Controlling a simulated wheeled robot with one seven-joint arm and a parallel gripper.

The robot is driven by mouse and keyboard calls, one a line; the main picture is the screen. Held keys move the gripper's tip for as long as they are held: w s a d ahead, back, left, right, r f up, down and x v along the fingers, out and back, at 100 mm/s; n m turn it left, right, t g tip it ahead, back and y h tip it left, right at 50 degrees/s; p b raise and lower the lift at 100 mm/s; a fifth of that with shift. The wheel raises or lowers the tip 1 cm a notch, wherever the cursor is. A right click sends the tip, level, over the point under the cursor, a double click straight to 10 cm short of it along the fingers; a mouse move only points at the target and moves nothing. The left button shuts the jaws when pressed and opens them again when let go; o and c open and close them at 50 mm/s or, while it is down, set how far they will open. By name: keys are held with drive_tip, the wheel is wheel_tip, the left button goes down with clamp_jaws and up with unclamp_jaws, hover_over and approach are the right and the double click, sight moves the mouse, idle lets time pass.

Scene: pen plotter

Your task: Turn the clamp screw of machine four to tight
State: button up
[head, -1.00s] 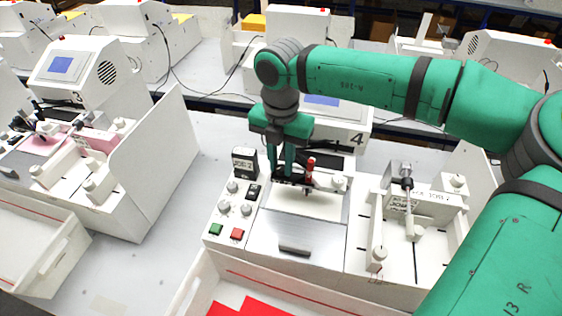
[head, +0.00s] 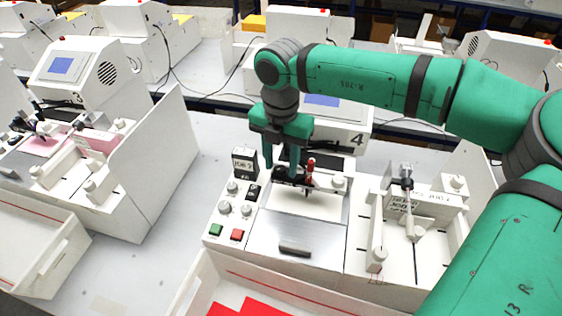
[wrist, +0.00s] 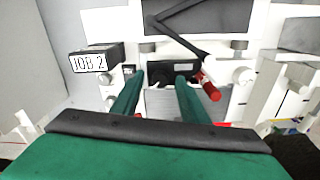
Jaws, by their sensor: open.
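Machine four (head: 345,137) is a white plotter with a "4" on its housing, in the middle of the head view. Its dark pen carriage (wrist: 172,74) holds a red pen (wrist: 209,86), which also shows in the head view (head: 310,172). My gripper (head: 285,178) is over the carriage, just left of the pen. In the wrist view my gripper (wrist: 160,80) has its two green fingers apart, with their tips in front of the dark carriage. The clamp screw cannot be made out clearly; the fingers partly hide that area. I cannot tell whether they touch it.
A "JOB 2" block (wrist: 96,60) stands left of the carriage. A control panel with green and red buttons (head: 237,234) is at the machine's left front. A white fixture (head: 416,235) stands to the right, and a white tray with red sheets (head: 250,305) is in front.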

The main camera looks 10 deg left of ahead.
sight(281, 168)
wheel_tip(281, 168, up, 11)
idle(0.4)
drive_tip(key=shift+f, duration=0.15)
